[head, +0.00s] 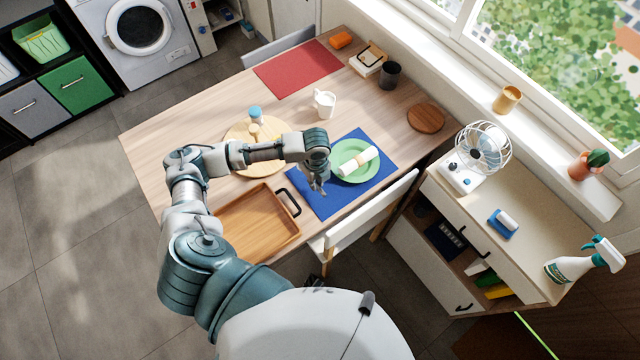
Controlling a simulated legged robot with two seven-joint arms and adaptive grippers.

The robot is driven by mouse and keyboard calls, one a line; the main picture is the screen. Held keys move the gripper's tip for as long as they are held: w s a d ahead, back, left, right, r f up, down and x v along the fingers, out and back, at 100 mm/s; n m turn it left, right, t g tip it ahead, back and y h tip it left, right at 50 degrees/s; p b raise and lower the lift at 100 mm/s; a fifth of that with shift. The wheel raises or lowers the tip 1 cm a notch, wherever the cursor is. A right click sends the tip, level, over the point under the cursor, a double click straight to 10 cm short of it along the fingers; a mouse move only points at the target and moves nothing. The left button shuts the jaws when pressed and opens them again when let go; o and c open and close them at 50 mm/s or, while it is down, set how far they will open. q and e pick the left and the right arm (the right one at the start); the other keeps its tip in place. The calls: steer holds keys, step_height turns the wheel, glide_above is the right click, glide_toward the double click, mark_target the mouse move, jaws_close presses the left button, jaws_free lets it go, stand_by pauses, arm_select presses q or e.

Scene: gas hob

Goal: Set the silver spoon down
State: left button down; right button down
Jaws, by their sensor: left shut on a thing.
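My left gripper (318,187) points down over the left part of the blue placemat (325,207), to the left of the green plate (347,173). It is shut on a small thin thing, which I take to be the silver spoon. The spoon is too small to make out clearly against the fingers, and I cannot tell whether it touches the mat. A rolled white napkin (362,158) with a band lies on the plate. My right gripper is not in view.
A wooden tray (262,218) with black handles lies left of the mat, partly behind my arm. A round board (240,160) with shakers, a white mug (324,103) and a dark cup (389,75) stand farther back. A white chair (365,212) is at the near edge.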

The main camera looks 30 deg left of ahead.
mark_target(319, 185)
arm_select(q)
steer(key=shift+d+f, duration=0.25)
steer(key=shift+f, duration=0.1)
steer(key=f, duration=0.1)
steer(key=d+f, duration=0.1)
steer(key=f, duration=0.1)
steer(key=shift+f+b, duration=0.15)
steer(key=shift+b, duration=0.15)
steer(key=shift+a, duration=0.35)
steer(key=c, duration=1.2)
jaws_free()
steer(key=shift+a+f, duration=0.1)
steer(key=shift+a, duration=0.2)
steer(key=shift+o, duration=0.2)
steer(key=shift+d+r, duration=0.25)
steer(key=shift+d, duration=0.15)
steer(key=r, duration=0.3)
steer(key=r+p, duration=0.1)
steer(key=r, duration=0.6)
steer(key=shift+a+r+p, duration=0.3)
steer(key=shift+p, duration=0.1)
steer(key=shift+d+r, duration=0.1)
steer(key=shift+r, duration=0.45)
steer(key=shift+d, duration=0.2)
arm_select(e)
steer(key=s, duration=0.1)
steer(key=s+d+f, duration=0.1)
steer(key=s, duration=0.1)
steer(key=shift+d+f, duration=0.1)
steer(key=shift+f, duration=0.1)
